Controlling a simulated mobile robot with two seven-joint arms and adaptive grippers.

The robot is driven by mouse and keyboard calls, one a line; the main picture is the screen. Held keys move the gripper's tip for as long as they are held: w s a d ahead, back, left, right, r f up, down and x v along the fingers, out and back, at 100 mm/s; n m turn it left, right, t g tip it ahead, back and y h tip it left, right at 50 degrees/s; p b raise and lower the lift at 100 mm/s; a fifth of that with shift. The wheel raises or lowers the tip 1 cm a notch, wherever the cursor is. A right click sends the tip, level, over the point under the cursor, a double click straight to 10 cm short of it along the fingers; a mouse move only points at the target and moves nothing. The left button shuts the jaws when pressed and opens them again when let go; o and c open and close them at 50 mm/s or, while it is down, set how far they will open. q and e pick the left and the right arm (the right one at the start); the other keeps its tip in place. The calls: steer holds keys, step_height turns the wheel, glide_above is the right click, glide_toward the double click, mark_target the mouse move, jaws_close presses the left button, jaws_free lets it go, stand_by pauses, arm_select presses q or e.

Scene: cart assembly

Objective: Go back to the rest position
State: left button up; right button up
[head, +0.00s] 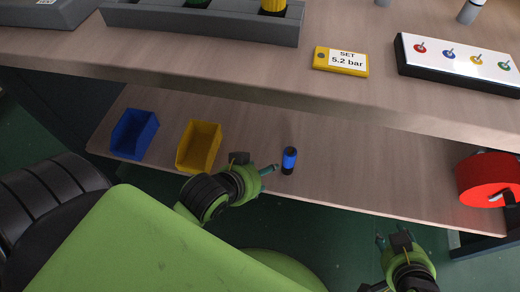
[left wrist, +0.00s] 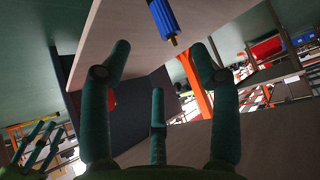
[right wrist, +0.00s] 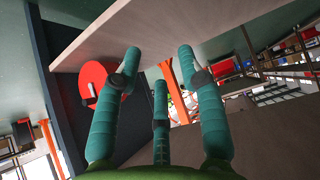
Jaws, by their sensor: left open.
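My left gripper (head: 268,170) is at the front edge of the lower shelf (head: 350,172), just left of a small blue cylinder with a dark top (head: 289,160). The left wrist view shows its fingers spread and empty, with the blue cylinder (left wrist: 163,18) beyond the fingertips and apart from them. My right gripper (head: 393,240) is in front of and below the lower shelf's front edge, left of a red round object (head: 475,178). In the right wrist view its fingers (right wrist: 158,52) are spread with nothing between them.
A blue bin (head: 134,134) and a yellow bin (head: 199,146) stand on the lower shelf's left. The upper worktop holds a grey tray (head: 210,22), a yellow "SET 5.2 bar" sign (head: 340,61) and a white panel with coloured knobs (head: 460,62). The shelf between cylinder and red object is clear.

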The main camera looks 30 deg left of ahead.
stand_by(0.3)
arm_select(q)
steer(key=s+a+f+g+p, duration=0.1)
steer(key=s+f+g+p, duration=0.4)
steer(key=f+p, duration=0.85)
arm_select(e)
steer(key=s+d+f+g+p, duration=0.1)
steer(key=s+f+g+p, duration=0.15)
steer(key=f, duration=0.25)
steer(key=s+f+g+p, duration=0.1)
steer(key=s+f, duration=0.2)
steer(key=f, duration=0.2)
arm_select(q)
steer(key=s+a+g+p, duration=0.1)
steer(key=s+a+p, duration=0.1)
steer(key=s+p, duration=0.4)
steer(key=s+a+r+g+y+p, duration=0.1)
steer(key=s+p, duration=0.6)
steer(key=s, duration=0.7)
steer(key=shift+a, duration=0.75)
arm_select(e)
steer(key=s+d+f+g, duration=0.1)
steer(key=s+d+g, duration=0.1)
steer(key=s, duration=0.7)
steer(key=s+d+f+g+h, duration=0.1)
steer(key=s+d+g, duration=0.1)
steer(key=s, duration=0.8)
steer(key=shift+s+d+f, duration=0.15)
steer(key=shift+s+d, duration=0.15)
